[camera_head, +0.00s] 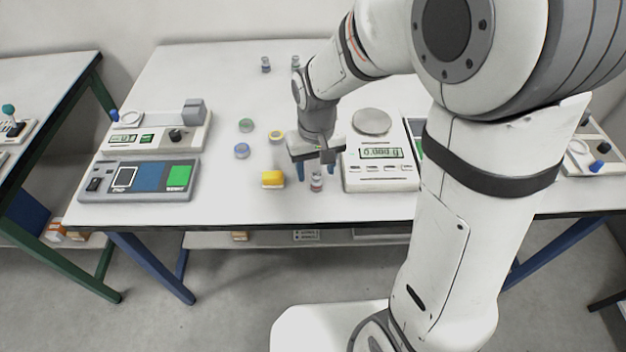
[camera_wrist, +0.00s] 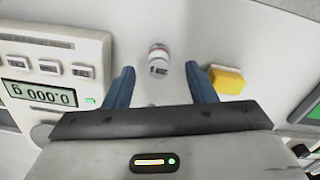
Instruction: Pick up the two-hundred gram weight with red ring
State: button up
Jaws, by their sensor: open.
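A small metal weight with a red ring (camera_head: 316,182) stands upright near the front edge of the white table. It also shows in the wrist view (camera_wrist: 158,58), where the red ring is near its top and the print on its side is too small to read. My gripper (camera_head: 317,176) is open above the table near this weight, with its blue fingers pointing down. In the wrist view my gripper (camera_wrist: 166,76) has one finger on each side, and the weight appears between and a little beyond the fingertips. Nothing is held.
A balance (camera_head: 380,170) reading about zero stands close on the right. A yellow block (camera_head: 272,180) lies close on the left. Small weights (camera_head: 265,65) stand at the back. The table's front edge is near.

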notch_tip(320, 180, down, 2)
jog(key=shift+d+f, duration=0.1)
grip_shut()
dwell(0.5)
